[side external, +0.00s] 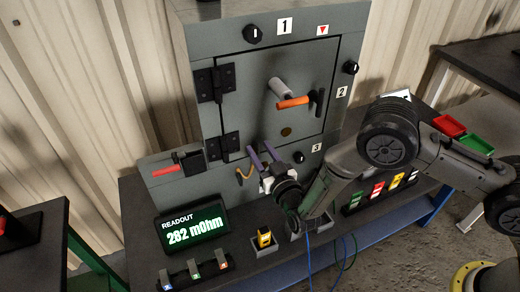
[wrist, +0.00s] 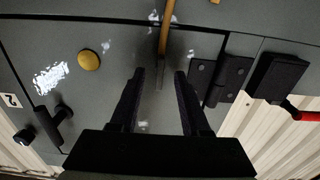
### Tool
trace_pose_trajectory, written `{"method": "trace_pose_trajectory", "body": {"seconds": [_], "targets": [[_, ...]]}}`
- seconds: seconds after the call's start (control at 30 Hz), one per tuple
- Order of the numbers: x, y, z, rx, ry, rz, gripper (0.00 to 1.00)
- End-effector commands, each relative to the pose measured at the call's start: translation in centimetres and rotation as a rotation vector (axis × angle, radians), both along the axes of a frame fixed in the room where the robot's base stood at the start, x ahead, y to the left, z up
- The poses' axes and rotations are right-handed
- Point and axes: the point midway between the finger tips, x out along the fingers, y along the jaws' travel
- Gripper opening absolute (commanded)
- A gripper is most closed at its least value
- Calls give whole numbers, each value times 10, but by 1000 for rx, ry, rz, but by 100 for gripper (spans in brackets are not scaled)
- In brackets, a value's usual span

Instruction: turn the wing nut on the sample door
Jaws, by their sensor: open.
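The sample door (side external: 262,82) is a grey panel on the enclosure with black hinges on its left, and it looks shut. I cannot clearly pick out a wing nut. A round brass-coloured piece (side external: 286,132) sits low on the door; it shows left of my fingers in the wrist view (wrist: 89,60). A grey cylinder (side external: 281,88) and an orange bar (side external: 293,102) stand out on the door, near a black handle (side external: 320,101). My gripper (side external: 259,147) is open and empty near the door's lower edge. The wrist view, roughly upside down, shows its two fingers (wrist: 160,74) apart.
An orange hook (side external: 243,173) is just left of my gripper. Below are the readout (side external: 192,228), showing 282 mOhm, and a yellow piece (side external: 264,237) in a grey holder. Red and green trays (side external: 449,125) lie right.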

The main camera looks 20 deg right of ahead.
Motion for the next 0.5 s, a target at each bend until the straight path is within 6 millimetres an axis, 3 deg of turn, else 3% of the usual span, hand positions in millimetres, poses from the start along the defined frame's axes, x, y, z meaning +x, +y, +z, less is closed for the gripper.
{"method": "trace_pose_trajectory", "body": {"seconds": [0.37,0.5], "targets": [[7,0,0,0,0,0,46],[7,0,0,0,0,0,25]]}}
